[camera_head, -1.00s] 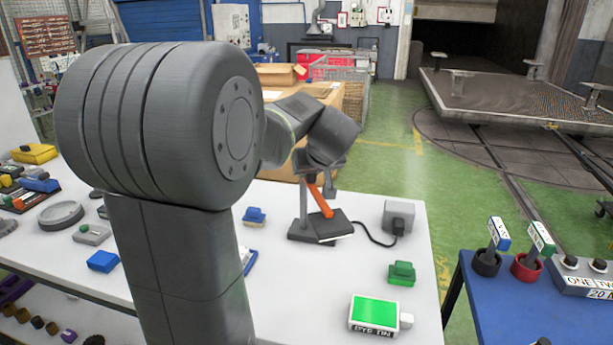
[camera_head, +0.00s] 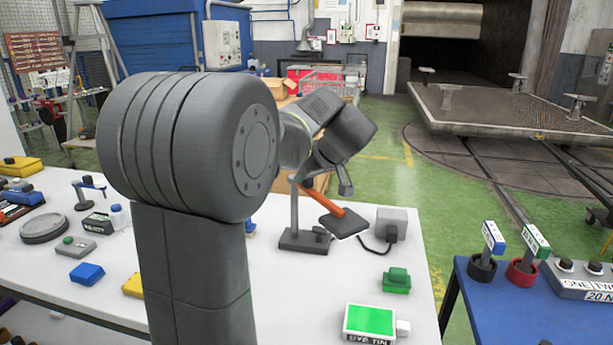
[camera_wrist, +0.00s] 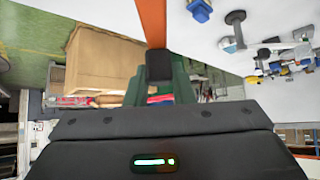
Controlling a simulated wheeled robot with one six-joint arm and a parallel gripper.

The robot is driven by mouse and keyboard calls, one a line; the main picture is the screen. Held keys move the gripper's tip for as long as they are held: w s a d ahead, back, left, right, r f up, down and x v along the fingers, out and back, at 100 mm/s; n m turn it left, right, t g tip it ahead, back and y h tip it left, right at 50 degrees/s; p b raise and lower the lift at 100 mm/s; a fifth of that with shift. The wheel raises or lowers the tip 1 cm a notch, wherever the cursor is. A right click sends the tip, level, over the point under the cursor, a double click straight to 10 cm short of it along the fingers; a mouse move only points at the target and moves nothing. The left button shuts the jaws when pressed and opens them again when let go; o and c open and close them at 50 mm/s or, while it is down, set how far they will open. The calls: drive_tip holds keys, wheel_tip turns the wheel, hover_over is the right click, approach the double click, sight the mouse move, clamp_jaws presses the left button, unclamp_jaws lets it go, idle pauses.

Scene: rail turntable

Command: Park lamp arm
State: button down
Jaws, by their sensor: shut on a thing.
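The desk lamp stands on the white table. Its dark base (camera_head: 303,241) carries a thin grey post (camera_head: 294,207). The orange lamp arm (camera_head: 323,200) slopes down to the right, to a flat dark lamp head (camera_head: 343,223) that sits to the right of the base. My gripper (camera_head: 325,182) is at the upper end of the arm, beside the post, partly hidden by my own wrist. In the wrist view my dark green fingers (camera_wrist: 160,80) are shut on a black end piece (camera_wrist: 161,60) of the orange arm.
A grey box (camera_head: 391,222) with a cable stands right of the lamp. A green block (camera_head: 396,281) and a green-screened device (camera_head: 371,320) lie nearer. The left of the table holds several small items. A blue table (camera_head: 490,300) stands at right.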

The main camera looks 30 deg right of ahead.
drive_tip(key=c, duration=1.2)
unclamp_jaws()
drive_tip(key=shift+d, duration=0.1)
drive_tip(key=shift+c, duration=0.2)
drive_tip(key=a+v, duration=0.1)
drive_tip(key=v, duration=1.2)
drive_tip(key=shift+s+d+r, duration=0.3)
drive_tip(key=shift+d, duration=0.2)
drive_tip(key=shift+f, duration=0.1)
drive_tip(key=x, duration=1.3)
drive_tip(key=shift+w+a+f, duration=0.1)
drive_tip(key=shift+w+f, duration=0.1)
drive_tip(key=shift+w, duration=0.1)
